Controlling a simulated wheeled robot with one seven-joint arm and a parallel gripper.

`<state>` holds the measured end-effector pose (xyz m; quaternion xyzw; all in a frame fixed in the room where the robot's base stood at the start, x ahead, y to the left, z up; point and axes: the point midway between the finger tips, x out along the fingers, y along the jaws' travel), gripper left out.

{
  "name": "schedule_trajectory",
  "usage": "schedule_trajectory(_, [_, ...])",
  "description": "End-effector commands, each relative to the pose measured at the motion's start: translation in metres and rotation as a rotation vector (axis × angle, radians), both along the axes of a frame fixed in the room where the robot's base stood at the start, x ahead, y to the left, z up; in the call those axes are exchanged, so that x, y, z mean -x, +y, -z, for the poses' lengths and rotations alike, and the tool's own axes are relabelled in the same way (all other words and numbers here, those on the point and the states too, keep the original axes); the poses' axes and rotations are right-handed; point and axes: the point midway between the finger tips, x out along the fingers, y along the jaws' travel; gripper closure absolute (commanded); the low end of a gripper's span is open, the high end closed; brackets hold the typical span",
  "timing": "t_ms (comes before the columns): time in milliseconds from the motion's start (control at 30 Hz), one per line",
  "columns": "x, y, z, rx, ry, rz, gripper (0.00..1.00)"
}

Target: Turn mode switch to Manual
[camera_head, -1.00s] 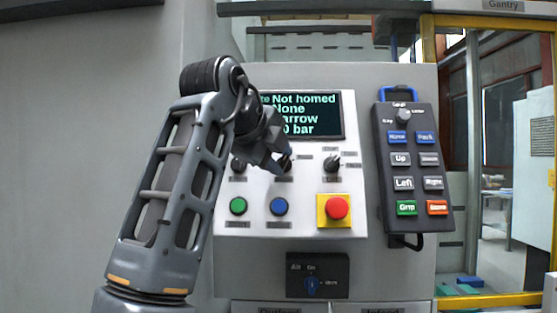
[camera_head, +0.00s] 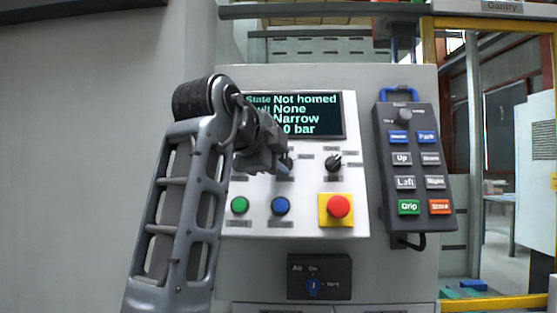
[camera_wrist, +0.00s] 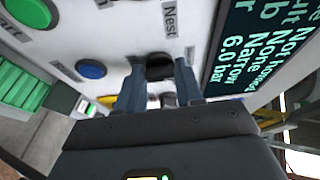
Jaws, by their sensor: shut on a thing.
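My gripper (camera_head: 284,166) is at the middle of three rotary switches in the upper row of the panel, above the blue button. In the wrist view its two fingers (camera_wrist: 160,76) are on either side of the black switch knob (camera_wrist: 158,60), shut on it. In the head view the gripper hides most of this knob. A label near it in the wrist view seems to read "Nest". The right rotary switch (camera_head: 333,162) stands free with several small labels around it. The left switch is hidden behind my arm. I cannot read which one is named mode.
The display (camera_head: 305,116) reads "Not homed", "None", "Narrow". Below are a green button (camera_head: 239,205), a blue button (camera_head: 280,206) and a red emergency button (camera_head: 338,206) on yellow. A pendant (camera_head: 413,165) hangs at right.

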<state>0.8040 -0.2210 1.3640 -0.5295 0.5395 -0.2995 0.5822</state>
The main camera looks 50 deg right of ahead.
Motion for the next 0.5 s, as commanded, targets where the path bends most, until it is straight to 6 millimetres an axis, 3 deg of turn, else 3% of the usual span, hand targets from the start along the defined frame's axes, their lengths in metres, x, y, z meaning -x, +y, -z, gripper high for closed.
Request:
schedule_trajectory(167, [-0.0006, 0.0009, 0.001, -0.002, 0.003, -0.003, 0.94])
schedule_trajectory(200, [-0.0006, 0.0009, 0.001, -0.002, 0.003, -0.003, 0.63])
schedule_trajectory(500, [-0.0002, 0.0004, 0.0005, -0.001, 0.001, -0.001, 0.38])
